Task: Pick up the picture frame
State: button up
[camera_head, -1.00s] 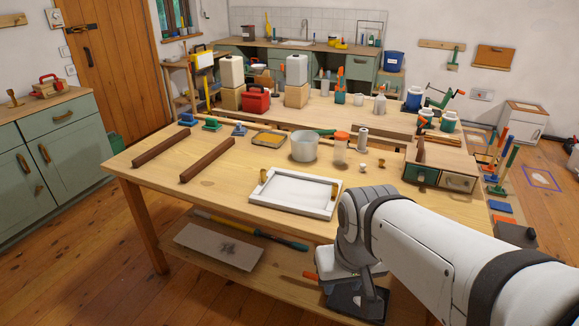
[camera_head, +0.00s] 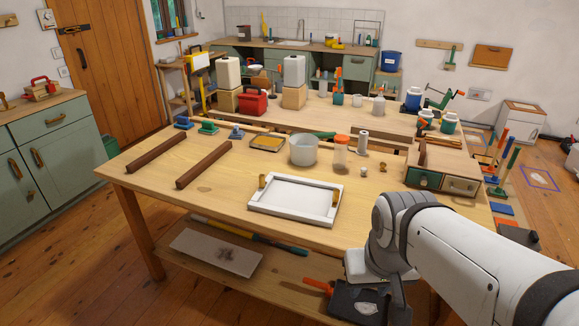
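The picture frame (camera_head: 290,219) is white and rectangular. It lies flat near the front edge of the wooden workbench (camera_head: 225,215), with a pale panel inside and a small brass-coloured piece at its left and right sides. My white arm comes in from the lower right. My gripper (camera_head: 397,298) hangs down at its end, to the right of and nearer than the frame, apart from it and beyond the bench's front edge. The fingers are mostly hidden by the wrist, so I cannot see whether they are open or shut.
A grey pot (camera_head: 303,150) and an orange-lidded jar (camera_head: 341,152) stand behind the frame. Two dark wooden bars (camera_head: 204,164) lie to its left, and a small drawer box (camera_head: 440,172) stands right. The lower shelf holds a grey board (camera_head: 215,252).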

aim_at(302, 199)
jog(key=i, duration=0.9)
